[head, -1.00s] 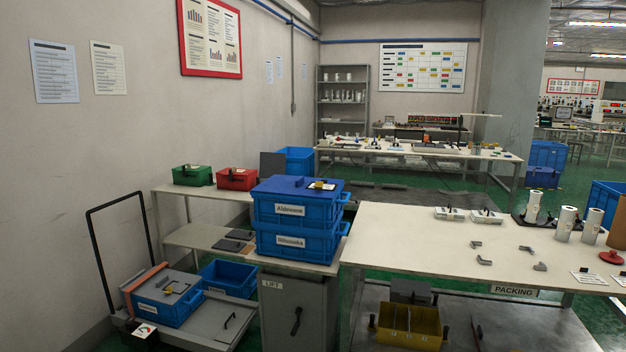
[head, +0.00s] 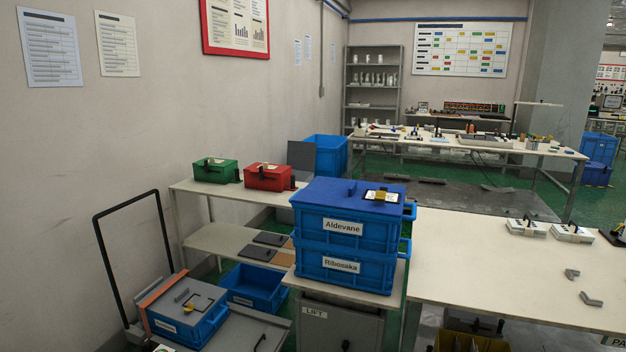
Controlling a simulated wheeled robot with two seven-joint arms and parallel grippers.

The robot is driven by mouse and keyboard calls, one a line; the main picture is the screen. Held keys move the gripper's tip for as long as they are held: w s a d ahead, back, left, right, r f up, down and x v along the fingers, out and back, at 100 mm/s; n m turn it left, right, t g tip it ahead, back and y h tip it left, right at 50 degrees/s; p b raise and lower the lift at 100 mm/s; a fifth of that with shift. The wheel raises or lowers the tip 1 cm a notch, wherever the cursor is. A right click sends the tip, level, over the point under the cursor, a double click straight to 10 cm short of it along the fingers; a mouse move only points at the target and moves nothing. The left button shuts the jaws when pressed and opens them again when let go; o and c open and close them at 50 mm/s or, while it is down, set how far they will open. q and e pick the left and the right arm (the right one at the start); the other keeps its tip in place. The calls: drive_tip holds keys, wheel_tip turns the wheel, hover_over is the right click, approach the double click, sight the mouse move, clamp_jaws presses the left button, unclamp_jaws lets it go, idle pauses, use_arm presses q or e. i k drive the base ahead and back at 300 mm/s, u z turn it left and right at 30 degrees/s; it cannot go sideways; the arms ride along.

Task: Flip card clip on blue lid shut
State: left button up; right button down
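The blue lid (head: 342,193) sits on the upper of two stacked blue crates, labelled Aldevane (head: 343,227) and Ribosaka (head: 341,265). On the lid's right part is the card clip (head: 382,196), a yellow piece with a white, dark-edged card at it. Whether the clip is open or shut is too small to tell. Neither of my grippers is in view.
The stack stands on a white-topped lift table (head: 390,298). A green box (head: 215,171) and a red box (head: 268,177) stand on a shelf behind left. A cart (head: 265,325) holds a grey-lidded blue crate (head: 187,309). A packing table (head: 500,270) lies right, its near left part clear.

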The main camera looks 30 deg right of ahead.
sight(381, 196)
drive_tip(key=z, duration=0.3)
drive_tip(key=i, duration=1.2)
drive_tip(key=z, duration=0.7)
